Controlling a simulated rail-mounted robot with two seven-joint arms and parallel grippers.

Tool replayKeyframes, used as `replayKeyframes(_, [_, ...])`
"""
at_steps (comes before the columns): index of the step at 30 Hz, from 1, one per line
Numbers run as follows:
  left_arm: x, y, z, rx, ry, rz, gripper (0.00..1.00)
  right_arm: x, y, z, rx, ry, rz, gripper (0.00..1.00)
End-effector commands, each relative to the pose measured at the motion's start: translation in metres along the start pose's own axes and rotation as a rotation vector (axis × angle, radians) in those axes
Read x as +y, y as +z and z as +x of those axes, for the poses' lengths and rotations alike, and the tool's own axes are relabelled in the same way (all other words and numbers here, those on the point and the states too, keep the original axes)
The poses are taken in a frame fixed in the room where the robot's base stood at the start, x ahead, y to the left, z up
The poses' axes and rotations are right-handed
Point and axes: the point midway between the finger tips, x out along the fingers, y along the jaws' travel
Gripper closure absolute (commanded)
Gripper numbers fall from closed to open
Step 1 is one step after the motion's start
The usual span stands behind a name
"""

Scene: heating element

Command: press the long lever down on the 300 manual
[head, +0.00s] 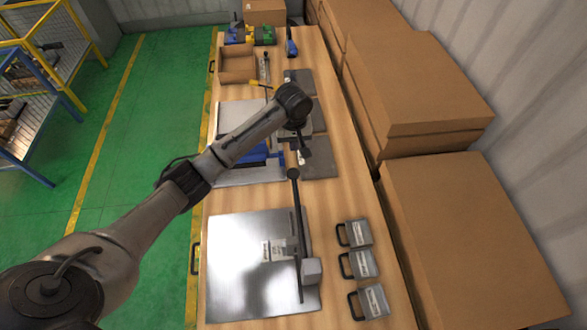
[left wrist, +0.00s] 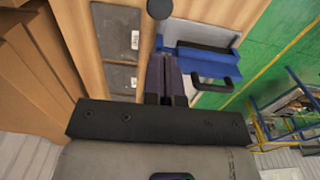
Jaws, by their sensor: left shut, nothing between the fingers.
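A machine with a shiny silver base plate (head: 235,265) stands at the front of the bench. A long dark lever (head: 298,215) with a round knob (head: 293,173) runs along its right side, and a label sits beside it, too small to read. My left gripper (head: 303,152) is shut and empty, just beyond the knob in the head view. In the left wrist view my shut fingers (left wrist: 165,75) point toward the round knob (left wrist: 158,9), with a gap visible between them. The lever's exact tilt is hard to tell. My right gripper is not in view.
A second machine with a blue part (head: 262,155) stands behind, partly hidden by my arm. Grey pads (head: 320,165) lie beside it. Several grey handled blocks (head: 362,264) sit at the front right. Large cardboard boxes (head: 465,240) line the right side.

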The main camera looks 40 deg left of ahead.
Motion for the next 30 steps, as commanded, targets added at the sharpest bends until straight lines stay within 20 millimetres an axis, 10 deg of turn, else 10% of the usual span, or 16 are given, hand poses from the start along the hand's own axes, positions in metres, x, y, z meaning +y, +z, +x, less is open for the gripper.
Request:
replayKeyframes(16, [0.0,0.0,0.009,0.0,0.0,-0.009,1.0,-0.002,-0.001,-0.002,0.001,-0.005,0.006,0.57])
replayKeyframes(30, [0.0,0.0,0.091,-0.001,-0.002,-0.009,1.0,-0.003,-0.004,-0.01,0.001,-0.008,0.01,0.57])
